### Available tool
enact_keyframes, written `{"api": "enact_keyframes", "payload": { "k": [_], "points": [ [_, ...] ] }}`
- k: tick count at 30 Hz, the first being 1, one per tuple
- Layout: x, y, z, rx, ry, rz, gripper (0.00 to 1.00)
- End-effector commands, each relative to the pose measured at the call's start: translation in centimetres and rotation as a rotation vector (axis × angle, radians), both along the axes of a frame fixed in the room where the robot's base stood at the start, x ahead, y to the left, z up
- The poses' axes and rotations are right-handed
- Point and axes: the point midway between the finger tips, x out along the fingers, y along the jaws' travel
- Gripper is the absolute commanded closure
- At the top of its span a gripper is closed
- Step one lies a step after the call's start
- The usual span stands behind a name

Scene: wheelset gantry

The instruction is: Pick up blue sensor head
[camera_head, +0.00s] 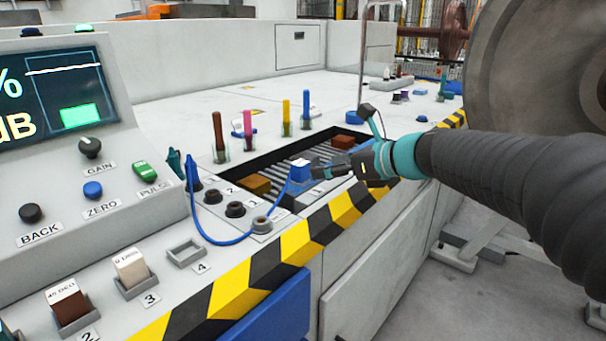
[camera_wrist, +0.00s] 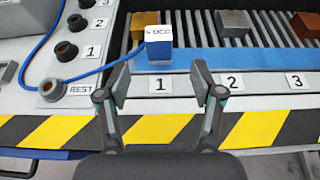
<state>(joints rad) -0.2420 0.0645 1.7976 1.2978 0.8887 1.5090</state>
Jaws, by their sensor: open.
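The blue sensor head (camera_wrist: 159,50), a small block with a white labelled top, sits at the near edge of the roller tray, just behind the "1" label. A blue cable runs from its left side. In the head view the sensor head (camera_head: 300,173) is just left of my fingertips. My gripper (camera_wrist: 160,84) is open and empty, its two fingers apart in front of the sensor head, one to each side. In the head view my gripper (camera_head: 325,172) reaches in from the right. The fingers do not appear to touch the sensor head.
A tan block (camera_wrist: 145,24), a grey block (camera_wrist: 233,23) and a brown block (camera_wrist: 306,23) lie on the rollers. Black sockets (camera_wrist: 67,50) stand at left, with the cable looping past them. Colored sticks (camera_head: 286,120) stand behind the tray. A large wheel (camera_head: 540,65) is at right.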

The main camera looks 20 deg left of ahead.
Motion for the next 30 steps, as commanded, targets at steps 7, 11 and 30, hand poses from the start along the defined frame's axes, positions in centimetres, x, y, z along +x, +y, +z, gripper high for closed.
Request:
{"api": "enact_keyframes", "payload": {
  "k": [7,11,30],
  "points": [
    [1.1,2.8,-1.3,-0.002,-0.002,0.001,0.33],
    [1.3,3.2,-1.5,-0.002,-0.002,0.001,0.33],
    [2.8,7.5,-3.7,-0.002,-0.003,-0.001,0.33]
  ]
}}
